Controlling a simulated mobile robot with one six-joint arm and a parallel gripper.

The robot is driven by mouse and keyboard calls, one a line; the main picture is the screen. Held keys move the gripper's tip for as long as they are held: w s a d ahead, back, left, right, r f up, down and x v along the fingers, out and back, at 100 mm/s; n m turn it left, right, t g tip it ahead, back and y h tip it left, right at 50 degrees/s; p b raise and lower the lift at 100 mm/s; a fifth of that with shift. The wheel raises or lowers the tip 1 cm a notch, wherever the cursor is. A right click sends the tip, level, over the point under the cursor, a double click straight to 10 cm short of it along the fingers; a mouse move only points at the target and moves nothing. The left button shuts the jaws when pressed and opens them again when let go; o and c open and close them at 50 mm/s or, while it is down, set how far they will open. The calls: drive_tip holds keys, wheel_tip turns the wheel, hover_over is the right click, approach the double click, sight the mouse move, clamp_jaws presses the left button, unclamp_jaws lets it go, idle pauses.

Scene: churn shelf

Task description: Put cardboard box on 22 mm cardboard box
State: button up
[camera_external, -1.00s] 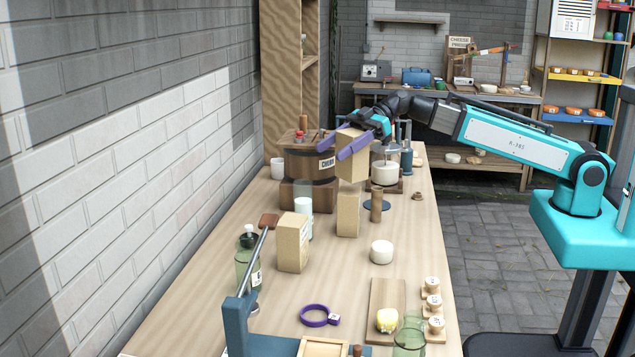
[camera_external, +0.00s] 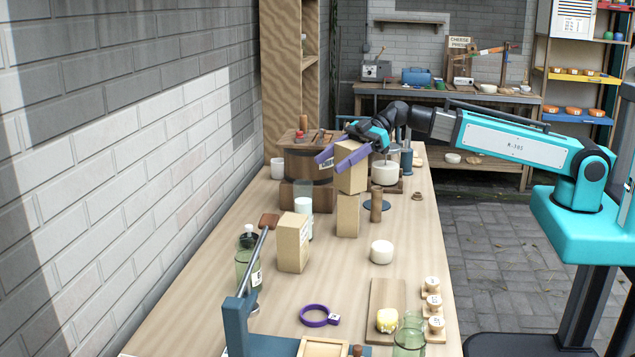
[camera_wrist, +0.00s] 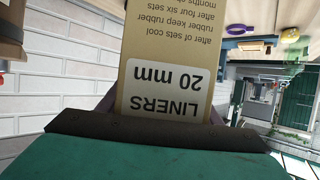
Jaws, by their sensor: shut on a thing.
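A tan cardboard box (camera_external: 351,181) is between the purple fingers of my gripper (camera_external: 339,158), which is shut on it. In the wrist view the held box (camera_wrist: 185,55) fills the middle, its label reading "LINERS 20 mm" upside down. The held box is upright directly above another tan cardboard box (camera_external: 347,216) on the table; their faces meet with no clear gap. A third tan box (camera_external: 292,243) with a printed side stands nearer the camera, to the left. I cannot read which box is marked 22 mm.
A wooden churn (camera_external: 308,165) stands just behind and left of the boxes. A wooden cylinder (camera_external: 376,206) is close on the right, and a white round (camera_external: 381,251) is in front. A green bottle (camera_external: 247,262) and a lever press (camera_external: 238,320) are nearer.

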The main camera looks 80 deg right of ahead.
drive_tip(key=shift+f, duration=0.25)
drive_tip(key=o, duration=1.2)
drive_tip(key=shift+r, duration=0.2)
drive_tip(key=b+v, duration=0.2)
drive_tip(key=v, duration=0.6)
drive_tip(key=shift+s+d, duration=0.25)
drive_tip(key=shift+b+v, duration=1.65)
drive_tip(key=shift+b, duration=0.15)
